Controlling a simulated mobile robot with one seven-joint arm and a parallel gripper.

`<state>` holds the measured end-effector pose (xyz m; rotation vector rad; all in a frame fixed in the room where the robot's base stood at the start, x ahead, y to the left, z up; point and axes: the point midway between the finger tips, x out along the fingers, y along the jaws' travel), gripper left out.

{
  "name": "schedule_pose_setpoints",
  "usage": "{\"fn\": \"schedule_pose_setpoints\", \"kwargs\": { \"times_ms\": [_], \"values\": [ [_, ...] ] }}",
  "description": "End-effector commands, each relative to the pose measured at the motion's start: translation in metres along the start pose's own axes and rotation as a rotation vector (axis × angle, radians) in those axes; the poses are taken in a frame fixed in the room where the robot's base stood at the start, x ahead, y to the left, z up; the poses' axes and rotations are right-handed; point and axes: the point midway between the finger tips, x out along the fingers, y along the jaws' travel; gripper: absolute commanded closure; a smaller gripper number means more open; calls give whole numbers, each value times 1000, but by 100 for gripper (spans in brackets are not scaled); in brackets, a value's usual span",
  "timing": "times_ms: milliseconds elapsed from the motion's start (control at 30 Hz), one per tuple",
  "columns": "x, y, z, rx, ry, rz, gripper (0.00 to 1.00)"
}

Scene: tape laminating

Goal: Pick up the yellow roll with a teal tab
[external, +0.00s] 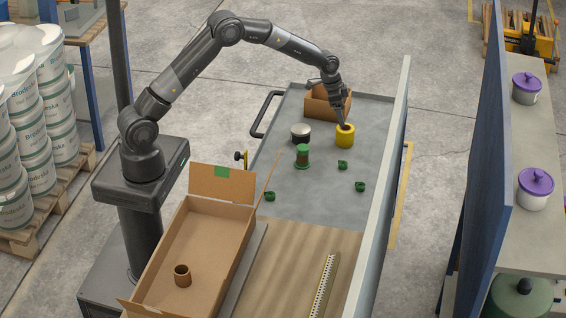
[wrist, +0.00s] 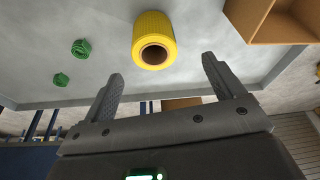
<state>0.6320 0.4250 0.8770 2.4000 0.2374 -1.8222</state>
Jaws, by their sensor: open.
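The yellow roll (external: 345,138) stands on the grey part of the bench, near the open cardboard box at the back. In the wrist view the yellow roll (wrist: 154,28) shows a brown hollow core. I cannot make out a teal tab on it in either view. My gripper (external: 342,121) is at the top of the roll in the external view. In the wrist view my gripper (wrist: 162,70) is open and empty, with its fingers apart and the roll beyond the fingertips, roughly between their lines. I cannot tell whether they touch.
A dark-green spool (external: 302,156) and a white-topped dark can (external: 300,133) stand left of the roll. Several small green pieces (external: 342,165) lie nearby. A small cardboard box (external: 318,108) is behind the roll. A raised wall (external: 388,165) runs along the bench's right side.

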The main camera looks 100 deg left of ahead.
Motion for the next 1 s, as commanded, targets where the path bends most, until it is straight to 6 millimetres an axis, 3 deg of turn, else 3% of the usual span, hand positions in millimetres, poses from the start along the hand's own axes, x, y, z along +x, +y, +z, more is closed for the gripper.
{"fn": "schedule_pose_setpoints", "kwargs": {
  "times_ms": [300,567,800,1000],
  "values": [
    [45,1,1,0,-4,2,13],
    [66,5,2,1,-3,2,13],
    [100,9,3,0,-3,1,13],
    [106,8,2,0,-1,0,13]
  ]
}}
